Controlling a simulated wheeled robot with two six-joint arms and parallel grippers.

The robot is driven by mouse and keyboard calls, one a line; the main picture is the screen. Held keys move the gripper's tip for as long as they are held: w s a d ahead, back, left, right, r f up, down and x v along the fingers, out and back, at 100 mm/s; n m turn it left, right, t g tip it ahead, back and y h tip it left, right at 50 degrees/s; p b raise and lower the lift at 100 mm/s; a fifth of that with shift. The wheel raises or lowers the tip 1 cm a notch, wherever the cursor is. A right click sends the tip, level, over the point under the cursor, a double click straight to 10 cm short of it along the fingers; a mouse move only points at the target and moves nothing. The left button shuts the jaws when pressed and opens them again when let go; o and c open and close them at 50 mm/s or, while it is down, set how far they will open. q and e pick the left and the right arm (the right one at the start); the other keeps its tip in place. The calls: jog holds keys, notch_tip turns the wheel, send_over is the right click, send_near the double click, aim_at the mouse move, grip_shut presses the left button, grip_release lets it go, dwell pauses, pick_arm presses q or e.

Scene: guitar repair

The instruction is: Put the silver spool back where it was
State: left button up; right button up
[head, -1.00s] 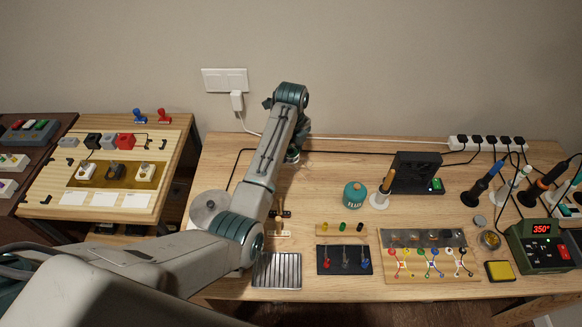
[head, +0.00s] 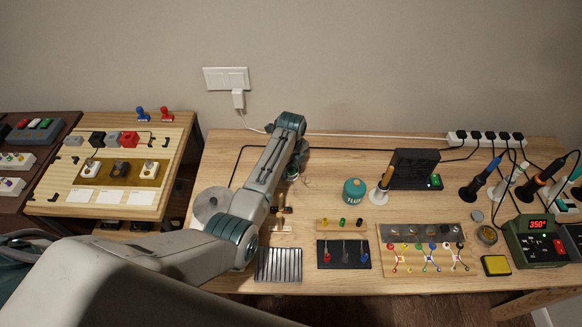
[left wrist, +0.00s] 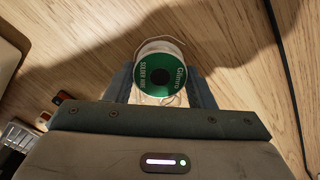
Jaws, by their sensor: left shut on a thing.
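The silver spool (left wrist: 160,68), with a green round label and pale wire around it, sits between the two fingers of my left gripper (left wrist: 160,88) in the left wrist view. The gripper is shut on it, and a loose loop of wire shows beside the label. In the head view my left gripper (head: 292,172) is over the back middle of the wooden bench (head: 330,165), mostly hidden by my own arm. The spool is hard to make out there. Whether it touches the bench I cannot tell. My right gripper is not in view.
A pale round disc (head: 208,203) stands left of my arm. A green flux jar (head: 354,192), a black fan-like box (head: 414,169) and soldering irons are to the right. A ribbed metal tray (head: 278,265) is at the front. Bare wood lies around the gripper.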

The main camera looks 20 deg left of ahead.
aim_at(291, 170)
pick_arm(q)
jog(key=shift+f, duration=0.1)
jog(key=o, duration=0.8)
jog(key=shift+o, duration=1)
notch_tip(291, 170, up, 12)
jog(key=b, duration=0.2)
jog(key=shift+b, duration=0.35)
